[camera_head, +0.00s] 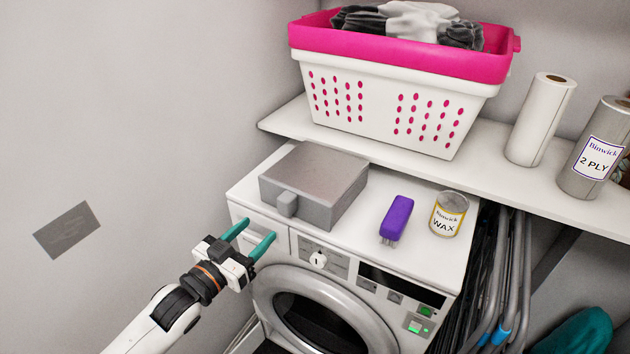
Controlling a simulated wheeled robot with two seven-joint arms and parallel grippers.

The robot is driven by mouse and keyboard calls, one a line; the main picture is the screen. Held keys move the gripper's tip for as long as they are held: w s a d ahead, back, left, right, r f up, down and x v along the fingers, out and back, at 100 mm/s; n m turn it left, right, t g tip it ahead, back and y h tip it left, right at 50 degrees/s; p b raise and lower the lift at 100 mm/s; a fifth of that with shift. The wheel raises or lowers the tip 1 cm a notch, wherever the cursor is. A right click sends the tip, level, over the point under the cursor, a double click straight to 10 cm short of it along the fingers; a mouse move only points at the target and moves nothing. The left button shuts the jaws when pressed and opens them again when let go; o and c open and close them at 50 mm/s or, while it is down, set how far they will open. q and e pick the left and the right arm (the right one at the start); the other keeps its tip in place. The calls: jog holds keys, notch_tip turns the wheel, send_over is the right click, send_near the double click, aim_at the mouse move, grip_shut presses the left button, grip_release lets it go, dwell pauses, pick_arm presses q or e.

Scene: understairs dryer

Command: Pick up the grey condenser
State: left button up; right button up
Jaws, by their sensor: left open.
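The grey condenser (315,184) is a boxy grey block with a small knob-like handle (287,204) on its front left. It lies on top of the white dryer (346,243), near the top's left side. My left gripper (255,238) comes in from the lower left with two teal fingers spread apart. It is open and empty, in front of the dryer's upper left drawer panel, below and left of the condenser's handle. I see no contact between them. My right gripper is not in view.
A shelf (490,174) behind holds a pink and white laundry basket (395,96) and paper rolls (541,119). Folded grey metal frames (491,285) stand right of the dryer.

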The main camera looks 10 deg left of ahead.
aim_at(282, 206)
pick_arm(q)
jog(key=p+x, duration=0.1)
jog(key=x, duration=0.8)
jog(key=shift+w+f, duration=0.1)
jog(key=shift+w, duration=0.05)
jog(key=shift+c, duration=0.4)
grip_shut()
